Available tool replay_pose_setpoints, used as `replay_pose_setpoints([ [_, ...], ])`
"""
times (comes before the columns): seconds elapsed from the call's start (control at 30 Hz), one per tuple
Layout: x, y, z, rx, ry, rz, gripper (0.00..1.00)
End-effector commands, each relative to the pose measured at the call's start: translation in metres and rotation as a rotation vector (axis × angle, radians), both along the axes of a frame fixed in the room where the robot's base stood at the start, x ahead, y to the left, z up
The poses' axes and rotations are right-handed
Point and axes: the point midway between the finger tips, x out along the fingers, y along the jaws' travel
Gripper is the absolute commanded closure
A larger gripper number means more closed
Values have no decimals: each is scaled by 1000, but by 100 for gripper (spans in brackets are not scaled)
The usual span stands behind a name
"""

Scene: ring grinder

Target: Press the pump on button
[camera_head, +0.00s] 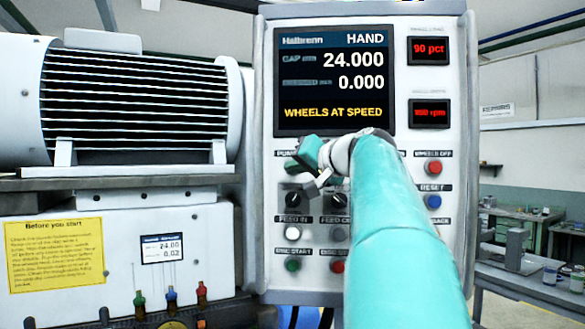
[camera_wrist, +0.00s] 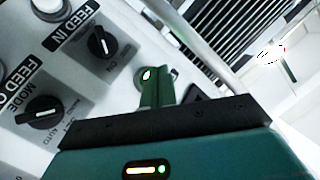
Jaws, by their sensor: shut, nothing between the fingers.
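The control panel (camera_head: 264,215) fills the middle of the head view, with a "PUMP" label (camera_head: 285,154) partly covered by my gripper (camera_head: 308,165). The button under that label is hidden there behind the gripper. In the wrist view, my gripper (camera_wrist: 155,82) is shut and empty, its green fingertips pointing at the panel. A metal-ringed button (camera_wrist: 139,76), which seems to be pump on, shows around the fingertips and is mostly covered by them. I cannot tell whether the tips touch or press it.
A black knob (camera_head: 294,197) sits just below the gripper, with the white feed-in button (camera_head: 291,234) under it. The mode knob (camera_wrist: 40,112) is also close. The screen (camera_head: 334,82) reads "WHEELS AT SPEED". A louvred motor housing (camera_head: 130,100) stands left of the panel.

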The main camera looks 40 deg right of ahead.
Motion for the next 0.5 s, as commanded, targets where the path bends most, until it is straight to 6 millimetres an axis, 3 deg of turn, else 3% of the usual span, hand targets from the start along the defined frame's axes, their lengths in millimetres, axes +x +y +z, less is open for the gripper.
replay_pose_setpoints([
  [0.23,-1,1,0,0,-1,1,100],
  [0.5,-16,18,1,0,-1,0,100],
])
